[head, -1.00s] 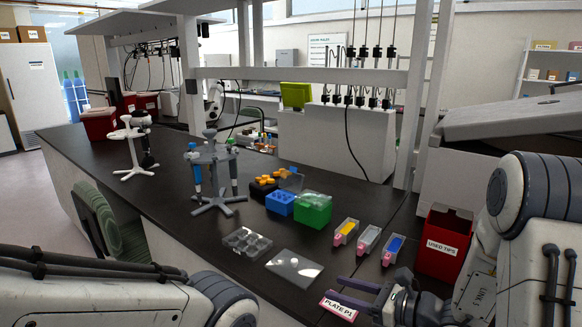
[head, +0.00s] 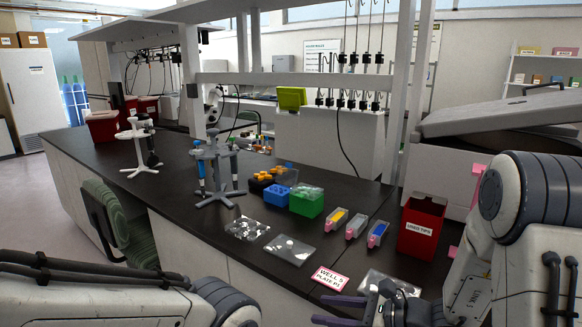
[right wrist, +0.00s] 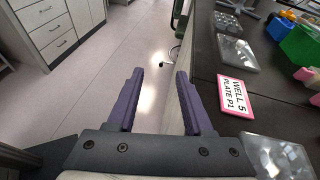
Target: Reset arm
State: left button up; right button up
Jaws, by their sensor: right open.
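My right gripper (head: 335,309) is at the bottom of the head view, near the bench's front edge. In the right wrist view, its two purple fingers (right wrist: 160,88) are wide apart with nothing between them. They are over the floor beside the bench. My left arm enters at the lower left of the head view, but its gripper is out of frame. A pink-bordered card (head: 330,278) reading "WELL 5 PLATE P1" lies on the bench (head: 262,222). It also shows right of the fingers in the right wrist view (right wrist: 236,96), apart from them.
A clear plate (head: 290,249) and a clear well plate (head: 246,228) lie behind the card. Another clear plate (right wrist: 278,157) is close right of the gripper.

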jog(key=s+d+f+n+g+h, duration=0.1)
jog(key=s+f+n+g+h, duration=0.25)
jog(key=s+n, duration=0.25)
jog(key=s+d+f+n+g+h, duration=0.1)
jog(key=s+f+n+g+h, duration=0.2)
jog(key=s+n, duration=0.35)
jog(key=w+d+r+n+t+h, duration=0.25)
jog(key=d+n+h, duration=0.35)
jog(key=d+n, duration=0.3)
jog(key=s+a+r+n+g+p, duration=0.2)
jog(key=s+a+r+n, duration=0.6)
jog(key=s+a, duration=0.4)
jog(key=shift+s+a+r+g+y+p, duration=0.35)
jog(key=shift+a+r, duration=0.35)
jog(key=shift+a, duration=0.45)
jog(key=shift+n, duration=0.25)
